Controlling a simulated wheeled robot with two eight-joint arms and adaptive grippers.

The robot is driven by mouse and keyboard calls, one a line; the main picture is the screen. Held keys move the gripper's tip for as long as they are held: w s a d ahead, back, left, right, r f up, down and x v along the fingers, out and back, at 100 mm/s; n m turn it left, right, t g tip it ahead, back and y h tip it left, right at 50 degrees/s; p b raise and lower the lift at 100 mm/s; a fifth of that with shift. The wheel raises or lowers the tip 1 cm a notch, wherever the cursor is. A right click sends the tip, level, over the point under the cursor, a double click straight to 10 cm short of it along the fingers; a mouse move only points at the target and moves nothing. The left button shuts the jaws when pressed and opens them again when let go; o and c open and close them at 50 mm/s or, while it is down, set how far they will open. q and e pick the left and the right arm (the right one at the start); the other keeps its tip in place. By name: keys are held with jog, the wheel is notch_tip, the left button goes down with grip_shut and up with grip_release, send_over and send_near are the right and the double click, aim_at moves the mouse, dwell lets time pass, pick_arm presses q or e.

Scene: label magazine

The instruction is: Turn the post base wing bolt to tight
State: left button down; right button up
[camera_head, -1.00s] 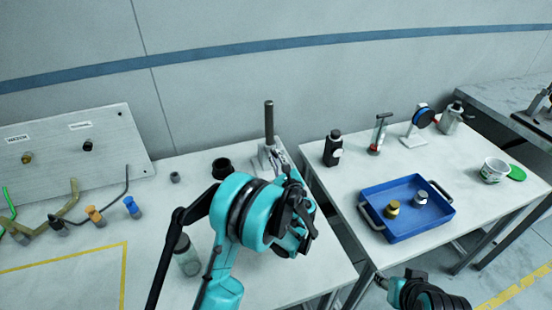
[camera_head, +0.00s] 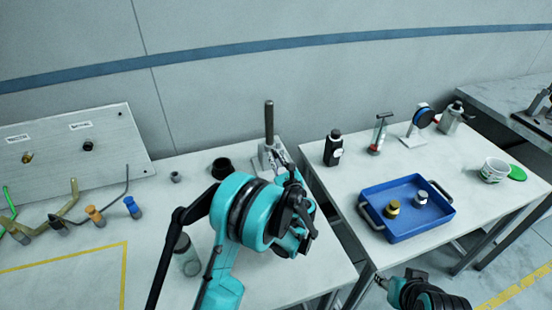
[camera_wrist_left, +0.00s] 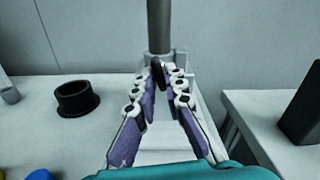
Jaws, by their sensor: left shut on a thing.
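The grey post (camera_head: 269,122) stands upright in its metal base (camera_head: 265,158) near the back right corner of the left table. The post (camera_wrist_left: 160,24) also shows at the top of the left wrist view. The dark wing bolt (camera_wrist_left: 157,71) is at the front of the base, between the fingertips of my left gripper (camera_wrist_left: 161,82). My left gripper (camera_head: 290,182) is shut on it, and in the head view the hand hides the bolt. My right gripper (camera_head: 384,281) is low in the head view, apart from the bolt; its fingers are too small to judge.
A black ring-shaped cup (camera_head: 221,168) stands left of the post base. A glass jar (camera_head: 187,262) stands close by my left arm. A blue tray (camera_head: 420,227) with two metal weights is on the right table. A gap separates the tables.

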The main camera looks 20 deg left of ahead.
pick_arm(q)
jog(key=shift+m, duration=1.3)
dwell(2.7)
jog(key=c, duration=1.6)
grip_release()
jog(key=shift+c, duration=0.2)
jog(key=v, duration=1.2)
